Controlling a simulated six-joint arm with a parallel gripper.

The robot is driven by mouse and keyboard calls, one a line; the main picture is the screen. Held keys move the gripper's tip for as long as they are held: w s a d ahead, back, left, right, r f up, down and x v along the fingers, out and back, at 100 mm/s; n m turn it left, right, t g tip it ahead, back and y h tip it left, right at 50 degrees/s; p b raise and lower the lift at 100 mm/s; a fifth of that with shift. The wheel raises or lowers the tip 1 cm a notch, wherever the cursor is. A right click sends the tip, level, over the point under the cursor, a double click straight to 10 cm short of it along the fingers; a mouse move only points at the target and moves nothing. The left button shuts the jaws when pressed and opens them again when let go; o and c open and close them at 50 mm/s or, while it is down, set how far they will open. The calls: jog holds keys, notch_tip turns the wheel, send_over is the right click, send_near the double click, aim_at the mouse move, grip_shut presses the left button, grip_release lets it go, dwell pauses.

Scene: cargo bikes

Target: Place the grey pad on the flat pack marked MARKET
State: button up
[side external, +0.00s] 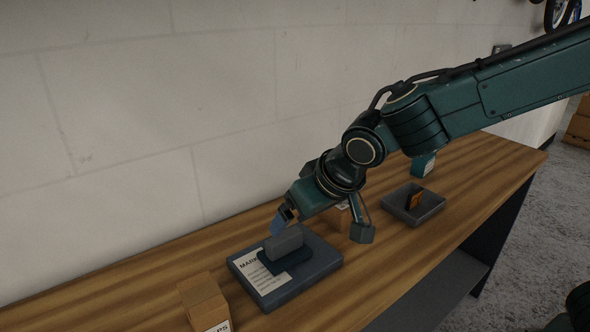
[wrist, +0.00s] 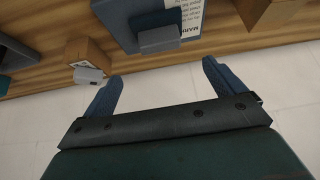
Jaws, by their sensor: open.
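The flat pack marked MARKET (side external: 318,270) is a blue-grey slab with a white printed sheet, lying on the wooden bench; it also shows at the top of the wrist view (wrist: 116,18). A grey block, seemingly the grey pad (side external: 284,242), is on top of a dark blue flat piece (side external: 287,263) that lies on the pack. The grey block also shows in the wrist view (wrist: 161,40). My gripper (side external: 320,229) is open and empty, its fingers spread above and behind the pack. In the wrist view my gripper's fingertips (wrist: 162,70) point towards the grey block, apart from it.
A small cardboard box (side external: 204,300) stands left of the pack near the front. Another box (side external: 338,216) stands behind my gripper. A grey tray (side external: 430,208) with an orange item (side external: 414,200) and a teal box (side external: 423,165) are further right. The wall runs close behind the bench.

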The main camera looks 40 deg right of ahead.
jog(key=s+d+r, duration=0.2)
jog(key=s+d, duration=0.7)
jog(key=s, duration=0.2)
jog(key=s+d+r+g, duration=0.1)
jog(key=s+d+r, duration=0.2)
jog(key=s+d, duration=0.6)
jog(key=s, duration=0.2)
jog(key=shift+s+d+r, duration=0.35)
jog(key=shift+d, duration=0.05)
